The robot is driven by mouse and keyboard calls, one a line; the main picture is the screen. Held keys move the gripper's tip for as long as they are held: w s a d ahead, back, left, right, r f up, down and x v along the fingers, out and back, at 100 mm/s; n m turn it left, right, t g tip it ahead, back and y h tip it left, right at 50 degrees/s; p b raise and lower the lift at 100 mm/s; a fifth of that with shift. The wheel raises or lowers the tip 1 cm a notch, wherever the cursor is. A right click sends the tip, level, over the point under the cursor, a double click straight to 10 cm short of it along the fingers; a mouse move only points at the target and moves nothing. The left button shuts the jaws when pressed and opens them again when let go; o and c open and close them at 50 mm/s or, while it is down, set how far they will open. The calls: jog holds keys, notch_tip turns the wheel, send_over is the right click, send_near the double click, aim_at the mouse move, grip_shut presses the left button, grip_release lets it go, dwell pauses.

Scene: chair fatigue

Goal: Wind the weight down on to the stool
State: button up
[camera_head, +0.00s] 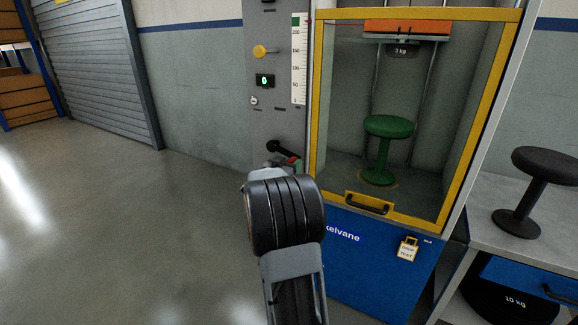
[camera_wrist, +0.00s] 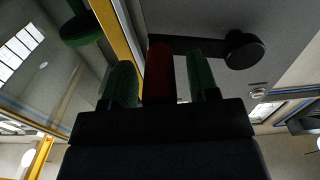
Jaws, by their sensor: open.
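The orange weight (camera_head: 407,27), with a 3 kg label below it, hangs high on vertical rods inside the yellow-framed test cabinet. The green stool (camera_head: 388,126) stands upright below it, with a wide gap between. A black crank (camera_head: 281,149) is on the grey panel left of the cabinet. In the wrist view, the crank arm (camera_wrist: 195,45) runs from a round black hub to a red grip (camera_wrist: 158,70). My gripper (camera_wrist: 163,82) is open, with its green-padded fingers on either side of the red grip. Gaps show beside the grip. In the head view, my wrist partly hides my gripper (camera_head: 291,164).
The yellow-framed door (camera_head: 316,110) looks closed, with a handle (camera_head: 366,203) at its bottom. The panel has a scale (camera_head: 299,60), a yellow knob (camera_head: 260,52) and a display (camera_head: 264,80) reading 0. A black stool (camera_head: 537,185) stands on a right-hand bench. Floor at left is clear.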

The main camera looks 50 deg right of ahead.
grip_shut()
dwell(0.5)
